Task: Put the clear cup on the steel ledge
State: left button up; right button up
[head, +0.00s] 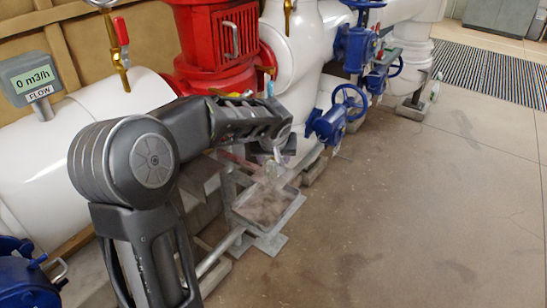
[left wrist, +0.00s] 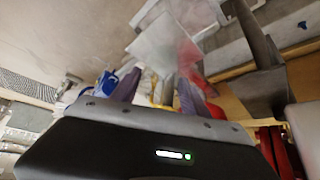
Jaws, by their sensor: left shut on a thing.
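The clear cup (head: 272,174) is see-through and hard to make out in the head view. My left gripper (head: 272,152) is shut on it and holds it over the steel ledge (head: 289,214). The ledge is a small grey rimmed plate on a low stand beside the pipes. I cannot tell whether the cup's bottom touches the ledge. In the left wrist view the gripper's fingers (left wrist: 163,88) reach toward a faint, blurred, see-through shape, and the cup's edges are unclear. My right gripper is not in view.
White pipes (head: 45,140) and a red flange housing (head: 215,45) stand behind my left arm. Blue valves with handwheels (head: 348,105) are right of the ledge. A flow display (head: 33,78) is at the left. The concrete floor (head: 420,210) at the right is clear.

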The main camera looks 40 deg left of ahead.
pick_arm(q)
jog(key=o, duration=1.3)
jog(key=shift+f, duration=0.1)
jog(key=shift+o, duration=0.2)
jog(key=shift+r+p, duration=0.3)
jog(key=shift+p, duration=0.05)
jog(key=shift+s+d+r, duration=0.15)
jog(key=shift+s+r, duration=0.05)
jog(key=shift+r, duration=0.15)
jog(key=v, duration=1.1)
jog(key=shift+p, duration=0.4)
